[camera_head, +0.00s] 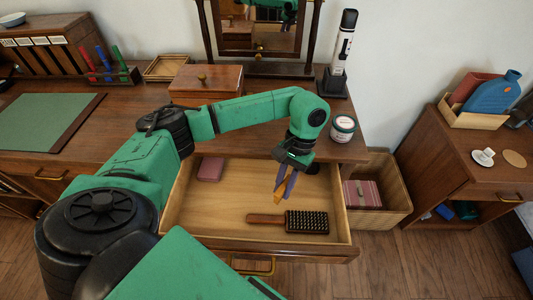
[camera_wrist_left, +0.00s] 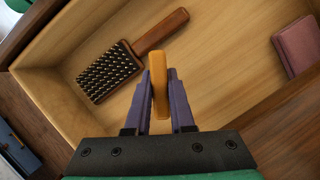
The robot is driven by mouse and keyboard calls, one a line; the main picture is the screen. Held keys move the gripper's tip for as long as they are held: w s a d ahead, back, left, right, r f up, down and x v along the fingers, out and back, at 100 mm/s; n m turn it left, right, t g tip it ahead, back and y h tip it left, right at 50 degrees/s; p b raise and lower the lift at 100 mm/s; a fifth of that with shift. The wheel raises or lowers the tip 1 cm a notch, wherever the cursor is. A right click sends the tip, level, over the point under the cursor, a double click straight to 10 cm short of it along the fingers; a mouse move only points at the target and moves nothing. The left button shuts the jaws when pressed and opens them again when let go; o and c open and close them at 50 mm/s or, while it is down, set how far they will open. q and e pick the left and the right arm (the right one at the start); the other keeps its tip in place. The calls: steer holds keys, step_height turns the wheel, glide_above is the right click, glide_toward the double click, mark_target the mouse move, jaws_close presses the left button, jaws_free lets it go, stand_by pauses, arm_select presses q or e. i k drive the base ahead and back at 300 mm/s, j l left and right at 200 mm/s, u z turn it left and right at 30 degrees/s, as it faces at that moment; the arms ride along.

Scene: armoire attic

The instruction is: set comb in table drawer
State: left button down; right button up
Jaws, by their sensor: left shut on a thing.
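My left gripper (camera_head: 283,184) hangs over the open table drawer (camera_head: 190,215). It is shut on a narrow orange-tan object, probably the comb (camera_head: 278,197). In the left wrist view the comb (camera_wrist_left: 159,85) stands edge-on between the purple fingers (camera_wrist_left: 160,95) of my left gripper. I cannot tell whether its lower end touches the drawer floor. The drawer (camera_wrist_left: 225,75) also fills most of the left wrist view. My right gripper is not in view.
A brown hairbrush (camera_head: 306,221) lies in the drawer's front part. A pink item (camera_head: 210,169) lies at its back left. A jar (camera_head: 343,128) stands on the tabletop above the drawer. A wicker basket (camera_head: 393,180) sits to the right.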

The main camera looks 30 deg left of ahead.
mark_target(222, 205)
steer(key=i+l+u, duration=0.2)
steer(key=l+u, duration=0.7)
steer(key=l, duration=0.2)
steer(key=l+u, duration=0.45)
steer(key=l, duration=0.2)
steer(key=i+l+u, duration=0.15)
steer(key=u, duration=0.15)
steer(key=l+u, duration=0.25)
steer(key=l, duration=0.15)
steer(key=i+l+u, duration=0.15)
steer(key=l+u, duration=0.15)
